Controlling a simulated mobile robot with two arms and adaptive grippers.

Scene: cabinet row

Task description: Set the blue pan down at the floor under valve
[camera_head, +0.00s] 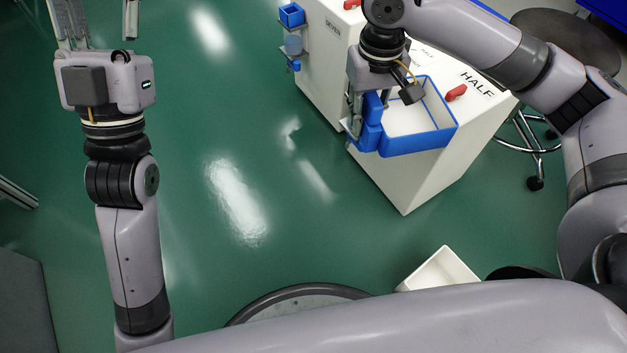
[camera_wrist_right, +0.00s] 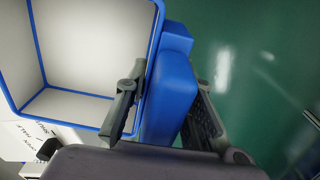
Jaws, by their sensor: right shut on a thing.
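The blue pan (camera_head: 425,141), a box shape with blue outer walls and a white inside, is in the air in front of the cabinet marked HALF. My right gripper (camera_head: 357,122) is shut on the blue block at the pan's left side. In the right wrist view the fingers (camera_wrist_right: 165,105) lie on both sides of this block, and the pan's white inside (camera_wrist_right: 85,40) faces the camera. My left gripper (camera_head: 100,20) is at the top left, empty, its fingers apart and their tips cut off. I cannot make out for certain which part is the valve.
The HALF cabinet (camera_head: 405,185) and another cabinet (camera_head: 322,70) have red handles on top. Small blue fittings (camera_head: 292,15) sit on the farther one's side. A white open box (camera_head: 440,270) is at the lower right, a stool (camera_head: 560,45) at right. Green floor (camera_head: 240,130) is clear left of the cabinets.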

